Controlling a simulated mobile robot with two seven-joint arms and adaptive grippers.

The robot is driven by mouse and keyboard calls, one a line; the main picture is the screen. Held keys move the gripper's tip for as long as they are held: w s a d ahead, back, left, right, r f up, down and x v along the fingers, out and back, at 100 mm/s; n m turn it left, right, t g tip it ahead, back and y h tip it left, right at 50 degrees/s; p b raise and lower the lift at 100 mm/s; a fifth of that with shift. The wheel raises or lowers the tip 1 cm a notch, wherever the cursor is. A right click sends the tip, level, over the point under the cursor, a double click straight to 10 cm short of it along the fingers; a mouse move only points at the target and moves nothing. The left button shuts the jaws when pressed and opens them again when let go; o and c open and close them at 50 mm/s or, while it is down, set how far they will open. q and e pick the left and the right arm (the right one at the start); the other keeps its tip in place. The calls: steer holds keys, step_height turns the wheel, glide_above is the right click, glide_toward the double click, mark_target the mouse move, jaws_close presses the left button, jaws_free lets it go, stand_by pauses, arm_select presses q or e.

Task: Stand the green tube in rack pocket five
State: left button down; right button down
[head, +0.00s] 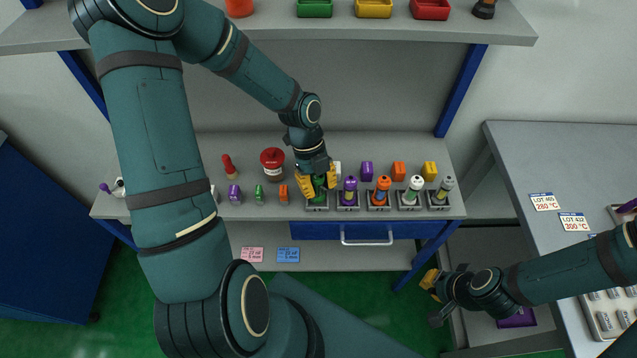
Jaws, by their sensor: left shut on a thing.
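My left gripper (318,184) is shut on the green tube (318,186), at the leftmost pocket of the row of rack pockets (317,203) on the bench. The fingers hide much of the tube. I cannot tell whether its lower end is seated in that pocket or just above it. The other pockets hold a purple tube (350,188), an orange tube (382,188), a white tube (414,187) and a grey-topped tube (445,187), all upright. My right gripper (432,299) appears open and empty, low at the right, away from the rack.
A red jar (272,162) and a red stamp-like object (229,165) stand left of the rack. Small purple, green and orange pieces (259,194) are in front of them. Coloured blocks (398,171) stand behind the rack. An upper shelf (390,30) overhangs the back. A grey table (540,160) is at right.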

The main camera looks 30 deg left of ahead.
arm_select(q)
steer(key=shift+f+b, duration=0.45)
steer(key=shift+f, duration=0.35)
steer(key=shift+r+p, duration=0.1)
steer(key=shift+p, duration=0.35)
stand_by(0.6)
steer(key=shift+f+b, duration=0.4)
steer(key=shift+f, duration=0.2)
steer(key=c, duration=1.1)
jaws_free()
steer(key=shift+a, duration=0.1)
